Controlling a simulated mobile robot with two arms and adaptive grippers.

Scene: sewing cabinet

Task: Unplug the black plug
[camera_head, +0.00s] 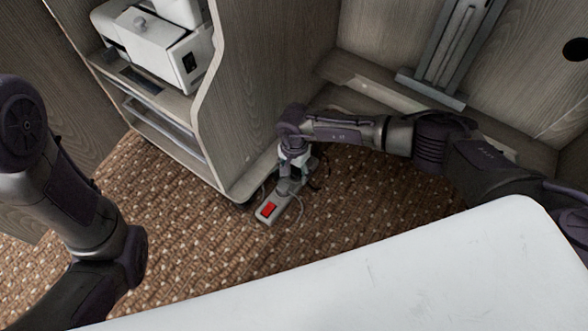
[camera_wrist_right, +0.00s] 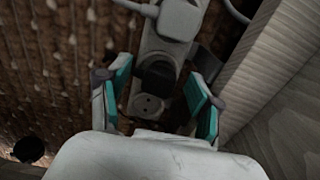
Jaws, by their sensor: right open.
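The black plug (camera_wrist_right: 156,78) sits in a socket of the white power strip (camera_wrist_right: 148,102) in the right wrist view. An empty socket lies on the near side of it and a white plug (camera_wrist_right: 172,18) on the far side. My right gripper (camera_wrist_right: 158,84) is open, with its teal finger pads on either side of the strip around the black plug. In the head view the power strip (camera_head: 268,212) lies on the carpet with its red switch showing. My right gripper (camera_head: 291,176) reaches down over it and hides the plugs. My left arm is at the left, its gripper out of view.
The wooden cabinet (camera_head: 250,85) stands close beside the strip, with a white sewing machine (camera_head: 160,42) on its shelf. Cords (camera_head: 298,208) lie around the strip. Brown carpet (camera_head: 190,240) is clear to the left.

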